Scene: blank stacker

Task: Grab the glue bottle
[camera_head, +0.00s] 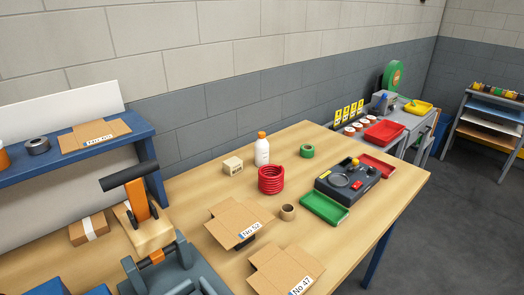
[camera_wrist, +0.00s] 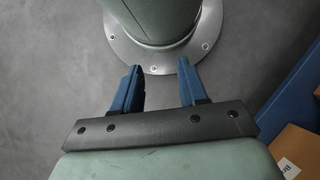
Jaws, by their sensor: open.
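The glue bottle (camera_head: 262,150) is white with an orange cap and stands upright on the wooden table (camera_head: 370,215), in the head view. A red coil (camera_head: 271,179) stands close in front of it and may hide part of its base. My gripper (camera_wrist: 160,88) shows only in the wrist view. Its two blue fingers are apart with nothing between them, above the grey floor and a round metal base plate. The bottle is not in the wrist view.
A small box (camera_head: 233,166) is left of the bottle, and a green tape roll (camera_head: 307,151) is right. A brown tape roll (camera_head: 288,212), open cartons (camera_head: 232,222) and a black device (camera_head: 348,184) with a green tray (camera_head: 324,208) stand nearer. A wall is behind.

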